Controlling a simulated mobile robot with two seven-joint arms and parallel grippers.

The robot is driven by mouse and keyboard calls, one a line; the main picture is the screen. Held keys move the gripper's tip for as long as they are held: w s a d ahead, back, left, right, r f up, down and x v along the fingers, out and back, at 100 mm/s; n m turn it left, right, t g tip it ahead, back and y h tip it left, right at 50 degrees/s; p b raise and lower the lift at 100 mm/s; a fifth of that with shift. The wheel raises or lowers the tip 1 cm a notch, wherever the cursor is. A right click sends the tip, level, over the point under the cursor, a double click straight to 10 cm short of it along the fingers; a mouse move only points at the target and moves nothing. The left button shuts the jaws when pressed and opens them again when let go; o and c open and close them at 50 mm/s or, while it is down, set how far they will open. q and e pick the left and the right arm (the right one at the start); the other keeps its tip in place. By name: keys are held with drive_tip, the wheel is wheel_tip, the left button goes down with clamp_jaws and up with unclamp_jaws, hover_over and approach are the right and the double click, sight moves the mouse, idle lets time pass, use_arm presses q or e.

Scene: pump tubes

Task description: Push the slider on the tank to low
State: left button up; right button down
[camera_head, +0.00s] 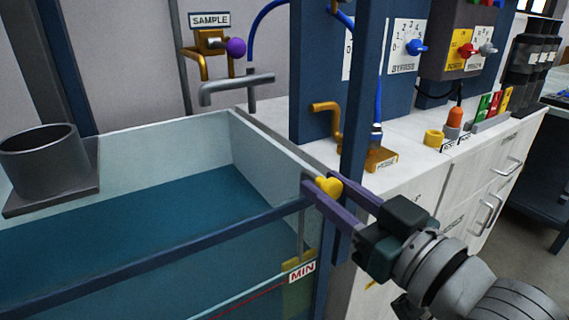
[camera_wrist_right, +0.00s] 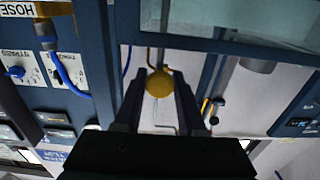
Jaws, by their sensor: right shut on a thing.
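The tank (camera_head: 190,208) is open-topped, holds blue liquid and fills the left of the head view. The slider's yellow knob (camera_head: 328,187) is at the tank's right front corner, beside a dark blue post. A thin vertical rod shows below the knob, down to a yellow piece (camera_head: 298,262) by the MIN label (camera_head: 302,272). My right gripper (camera_head: 322,188) is shut on the knob, with its purple fingers on both sides. In the right wrist view the knob (camera_wrist_right: 159,83) sits between the fingertips (camera_wrist_right: 157,88). My left gripper is out of view.
A dark blue post (camera_head: 357,120) rises right beside my right gripper. A dark cylinder (camera_head: 42,155) stands at the tank's left. A SAMPLE tap with a purple knob (camera_head: 236,47) is behind. The white counter (camera_head: 300,130) holds an orange pipe (camera_head: 328,118) and small coloured parts.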

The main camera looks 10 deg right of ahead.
drive_tip(key=shift+s+f, duration=0.1)
drive_tip(key=shift+f, duration=0.3)
drive_tip(key=c, duration=0.9)
unclamp_jaws()
drive_tip(key=o, duration=0.4)
drive_tip(key=shift+r, duration=0.15)
drive_tip(key=p+v, duration=0.1)
drive_tip(key=v, duration=0.9)
drive_tip(key=shift+r, duration=0.1)
